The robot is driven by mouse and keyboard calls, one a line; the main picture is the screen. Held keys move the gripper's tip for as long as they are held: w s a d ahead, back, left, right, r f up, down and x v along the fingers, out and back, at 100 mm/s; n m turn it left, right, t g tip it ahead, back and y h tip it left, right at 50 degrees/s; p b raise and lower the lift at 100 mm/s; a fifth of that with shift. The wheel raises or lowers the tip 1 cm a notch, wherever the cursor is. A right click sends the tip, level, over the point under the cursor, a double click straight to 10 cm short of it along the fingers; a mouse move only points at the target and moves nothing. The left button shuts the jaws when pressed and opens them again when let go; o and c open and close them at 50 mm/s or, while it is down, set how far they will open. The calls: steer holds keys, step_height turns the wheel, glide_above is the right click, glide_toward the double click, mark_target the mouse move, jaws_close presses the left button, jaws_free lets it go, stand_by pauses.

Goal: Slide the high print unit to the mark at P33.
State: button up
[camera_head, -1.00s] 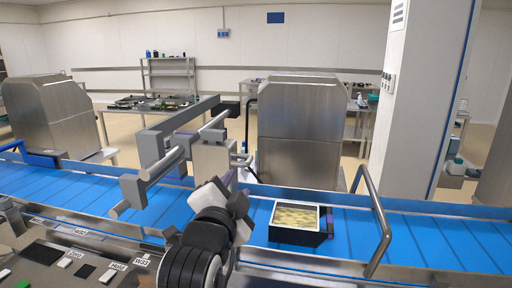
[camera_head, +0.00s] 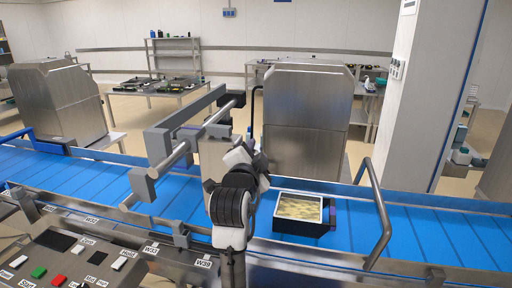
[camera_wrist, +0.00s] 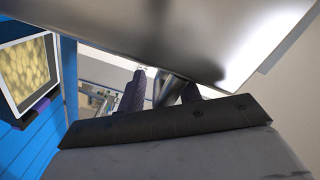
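A grey frame (camera_head: 187,118) with round bars and square blocks spans the blue belt, left of my gripper in the head view. A pale box-shaped unit (camera_head: 213,157) hangs at its far part, partly behind my arm. I cannot tell for sure which part is the high print unit. No P33 mark is readable. My gripper (camera_head: 246,157) is beside the frame's right side, above the belt. In the wrist view its two dark fingers (camera_wrist: 162,92) are apart. A grey metal cylinder (camera_wrist: 172,88) shows between or behind them; contact is unclear.
A dark tray of food (camera_head: 300,227) sits on the blue belt (camera_head: 355,235) right of my arm. A bent metal guard bar (camera_head: 380,215) stands beyond it. A large steel housing (camera_head: 305,120) is behind. A control panel (camera_head: 75,255) with labelled buttons lies front left.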

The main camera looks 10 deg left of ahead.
steer(key=shift+w, duration=0.3)
